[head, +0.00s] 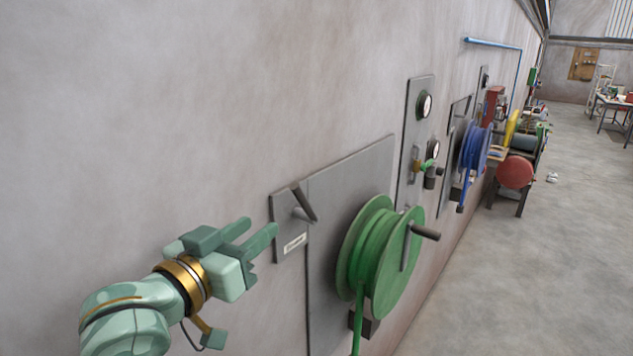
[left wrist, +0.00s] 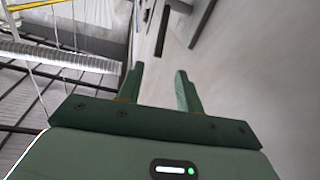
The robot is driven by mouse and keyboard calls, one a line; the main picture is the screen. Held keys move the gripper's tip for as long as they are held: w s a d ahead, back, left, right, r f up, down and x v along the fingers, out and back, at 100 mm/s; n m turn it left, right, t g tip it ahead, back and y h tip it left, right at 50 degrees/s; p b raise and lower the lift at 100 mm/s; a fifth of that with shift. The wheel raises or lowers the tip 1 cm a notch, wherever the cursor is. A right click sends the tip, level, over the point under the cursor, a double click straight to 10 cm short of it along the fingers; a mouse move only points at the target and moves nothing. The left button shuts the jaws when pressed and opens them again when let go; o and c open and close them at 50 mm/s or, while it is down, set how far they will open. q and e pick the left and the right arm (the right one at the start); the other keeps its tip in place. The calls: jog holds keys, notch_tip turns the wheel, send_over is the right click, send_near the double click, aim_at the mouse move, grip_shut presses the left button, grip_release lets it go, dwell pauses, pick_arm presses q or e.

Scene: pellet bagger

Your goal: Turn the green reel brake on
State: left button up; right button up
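The green reel (head: 372,262) is mounted on a grey panel on the wall, with a dark crank handle on its face. The brake lever (head: 305,204) is a dark bar on a pivot, tilted with its upper end to the left. It sits on a small grey plate (head: 284,228) with a white label, left of the reel. My left gripper (head: 259,227) is just left of the plate, apart from the lever. In the left wrist view my left gripper (left wrist: 158,80) has its fingers spread, with nothing between them. My right gripper is not in view.
A tall panel with gauges (head: 424,106) stands beyond the green reel. A blue reel (head: 475,148) and a red round-faced object (head: 515,173) are further along the wall.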

pick_arm(q)
send_near(296, 196)
jog(key=x, duration=0.3)
jog(key=p+x, duration=0.2)
jog(key=x, duration=0.7)
jog(key=shift+w, duration=0.1)
jog(key=shift+w+d, duration=0.1)
jog(key=shift+w, duration=0.05)
jog(key=shift+w+d, duration=0.1)
jog(key=shift+w, duration=0.05)
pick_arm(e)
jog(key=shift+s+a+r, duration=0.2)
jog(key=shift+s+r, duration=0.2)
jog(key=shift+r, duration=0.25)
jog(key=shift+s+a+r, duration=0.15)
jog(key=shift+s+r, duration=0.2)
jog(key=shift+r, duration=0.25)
pick_arm(q)
jog(key=shift+c, duration=0.4)
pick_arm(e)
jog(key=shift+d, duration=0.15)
pick_arm(q)
grip_shut()
